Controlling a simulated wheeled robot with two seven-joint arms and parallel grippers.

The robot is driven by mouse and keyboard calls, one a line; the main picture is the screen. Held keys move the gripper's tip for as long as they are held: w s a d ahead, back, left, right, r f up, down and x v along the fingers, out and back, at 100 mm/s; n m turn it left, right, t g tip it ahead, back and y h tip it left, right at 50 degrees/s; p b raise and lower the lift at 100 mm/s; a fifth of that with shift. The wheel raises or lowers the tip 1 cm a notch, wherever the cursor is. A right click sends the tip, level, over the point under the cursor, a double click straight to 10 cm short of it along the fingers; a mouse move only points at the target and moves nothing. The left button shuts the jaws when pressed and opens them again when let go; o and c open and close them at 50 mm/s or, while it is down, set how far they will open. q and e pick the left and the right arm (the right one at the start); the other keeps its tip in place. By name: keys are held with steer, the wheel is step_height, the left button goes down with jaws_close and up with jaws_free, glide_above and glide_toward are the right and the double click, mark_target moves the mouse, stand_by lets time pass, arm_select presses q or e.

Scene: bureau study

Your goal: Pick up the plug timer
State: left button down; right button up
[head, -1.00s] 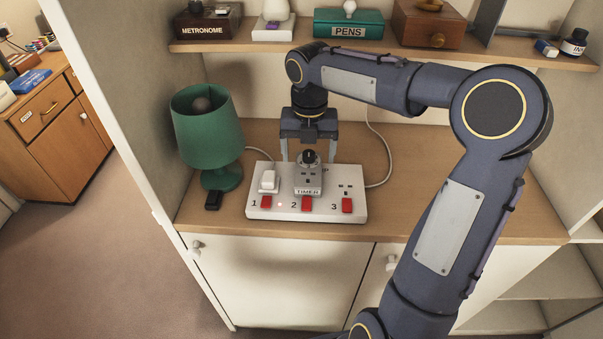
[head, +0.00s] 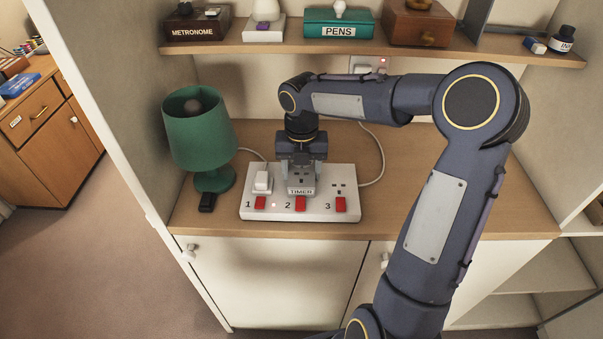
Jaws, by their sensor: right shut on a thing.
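The plug timer (head: 301,190) is a grey block labelled TIMER. It stands at socket 2 of the white power strip (head: 348,207), above the middle red switch. My right gripper (head: 301,178) reaches down from above, with its fingers on either side of the timer, shut on it. The timer's top and dial are hidden by the gripper. I cannot tell whether the timer is clear of the socket. My left gripper is not in view.
A white plug (head: 262,182) sits in socket 1, left of the timer. A green lamp (head: 200,135) stands on the desk left of the strip, with a small black object (head: 207,202) before it. A shelf (head: 280,47) with boxes runs above my arm.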

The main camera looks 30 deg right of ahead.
mark_target(301, 168)
steer(key=shift+c, duration=1.3)
steer(key=shift+r, duration=0.1)
steer(key=shift+r, duration=0.45)
step_height(301, 168, up, 2)
steer(key=shift+w+r, duration=0.1)
steer(key=shift+r, duration=0.05)
steer(key=s+d+r+p, duration=0.1)
steer(key=s+d+r, duration=0.1)
steer(key=s+r, duration=1.1)
steer(key=shift+s+p, duration=0.35)
steer(key=shift+s, duration=0.15)
steer(key=shift+d, duration=0.1)
